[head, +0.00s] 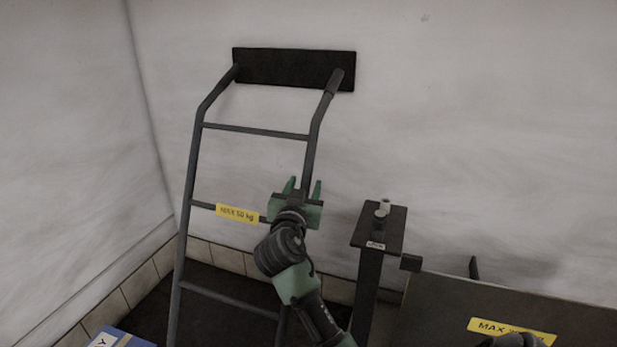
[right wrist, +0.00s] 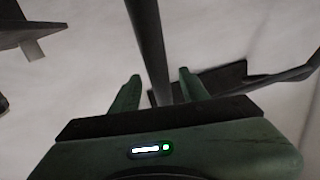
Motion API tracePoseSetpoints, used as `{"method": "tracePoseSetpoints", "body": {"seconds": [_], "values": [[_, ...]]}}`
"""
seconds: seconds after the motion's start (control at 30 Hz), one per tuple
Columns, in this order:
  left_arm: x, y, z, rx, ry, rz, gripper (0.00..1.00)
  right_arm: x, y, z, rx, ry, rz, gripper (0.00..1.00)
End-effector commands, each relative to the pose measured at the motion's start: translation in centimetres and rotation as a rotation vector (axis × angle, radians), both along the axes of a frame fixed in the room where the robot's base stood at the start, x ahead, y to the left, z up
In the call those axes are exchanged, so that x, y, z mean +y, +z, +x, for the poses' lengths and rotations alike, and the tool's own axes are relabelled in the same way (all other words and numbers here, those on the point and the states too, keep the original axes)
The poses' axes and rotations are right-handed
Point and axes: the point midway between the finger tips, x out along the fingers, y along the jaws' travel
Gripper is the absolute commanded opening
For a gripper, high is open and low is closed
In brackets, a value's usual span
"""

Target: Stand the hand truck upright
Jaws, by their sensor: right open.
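The hand truck (head: 196,155) is a dark tubular frame with crossbars and a yellow "MAX 50 kg" label. It leans back with its top handles at a black plate (head: 293,68) on the wall. My right gripper (head: 302,186) is open at the frame's right rail, around mid-height. In the right wrist view the rail (right wrist: 150,45) runs between the two open fingers (right wrist: 158,88), and I see a gap on each side. The lower part of the truck is partly hidden by my right arm. My left gripper is not in view.
A dark post with a small top plate (head: 379,230) stands right of the truck. A dark surface (head: 450,295) with a yellow "MAX" label fills the lower right. A blue item (head: 118,338) shows at the bottom left. The tiled wall base lies behind.

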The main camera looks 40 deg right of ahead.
Motion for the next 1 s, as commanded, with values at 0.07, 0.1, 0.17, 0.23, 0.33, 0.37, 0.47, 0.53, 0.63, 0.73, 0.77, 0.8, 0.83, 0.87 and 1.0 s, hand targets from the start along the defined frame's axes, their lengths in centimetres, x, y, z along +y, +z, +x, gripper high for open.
{"method": "tracePoseSetpoints", "body": {"seconds": [0.07, 0.1, 0.17, 0.23, 0.33, 0.37, 0.47, 0.53, 0.63, 0.73, 0.77, 0.8, 0.83, 0.87, 1.0], "values": [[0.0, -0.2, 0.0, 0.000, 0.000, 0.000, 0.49, -1.2, 0.0, 0.9, 0.000, -0.001, -0.003, 0.45], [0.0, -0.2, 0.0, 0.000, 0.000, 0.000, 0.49, -1.8, 0.0, 1.2, 0.002, -0.002, -0.002, 0.45], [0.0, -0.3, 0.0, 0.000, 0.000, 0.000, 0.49, -2.4, 0.0, 1.8, 0.001, -0.002, -0.002, 0.45], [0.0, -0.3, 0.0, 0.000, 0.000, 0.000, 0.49, -3.0, 0.0, 2.3, 0.001, 0.000, -0.002, 0.45], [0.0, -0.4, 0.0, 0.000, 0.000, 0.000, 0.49, -3.6, 0.0, 2.8, 0.000, 0.000, -0.001, 0.45], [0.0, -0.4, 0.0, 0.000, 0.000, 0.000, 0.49, -3.8, 0.0, 2.8, 0.000, 0.000, -0.001, 0.45], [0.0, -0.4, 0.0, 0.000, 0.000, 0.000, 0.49, -3.9, -0.1, 3.0, 0.001, 0.000, 0.000, 0.45], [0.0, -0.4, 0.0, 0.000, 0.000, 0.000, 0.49, -3.9, -0.1, 3.0, 0.001, 0.000, 0.000, 0.45], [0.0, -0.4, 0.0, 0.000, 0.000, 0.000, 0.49, -3.9, -0.1, 3.0, 0.001, 0.000, 0.000, 0.45], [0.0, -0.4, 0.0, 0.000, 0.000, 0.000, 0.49, -3.9, -0.1, 3.0, 0.001, 0.000, 0.000, 0.23], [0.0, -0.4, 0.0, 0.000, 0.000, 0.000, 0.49, -3.9, -0.1, 3.0, 0.001, 0.000, 0.000, 0.14], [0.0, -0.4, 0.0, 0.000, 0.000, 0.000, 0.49, -3.9, -0.1, 3.0, 0.001, 0.000, 0.000, 0.03], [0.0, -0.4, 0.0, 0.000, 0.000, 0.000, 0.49, -3.9, -0.1, 3.0, 0.001, 0.000, 0.000, 0.00], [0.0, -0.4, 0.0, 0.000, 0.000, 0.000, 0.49, -3.9, -0.1, 3.0, 0.001, 0.000, 0.000, 0.00], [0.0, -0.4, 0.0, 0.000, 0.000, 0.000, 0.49, -3.9, -0.1, 3.0, 0.001, 0.000, 0.000, 0.00]]}}
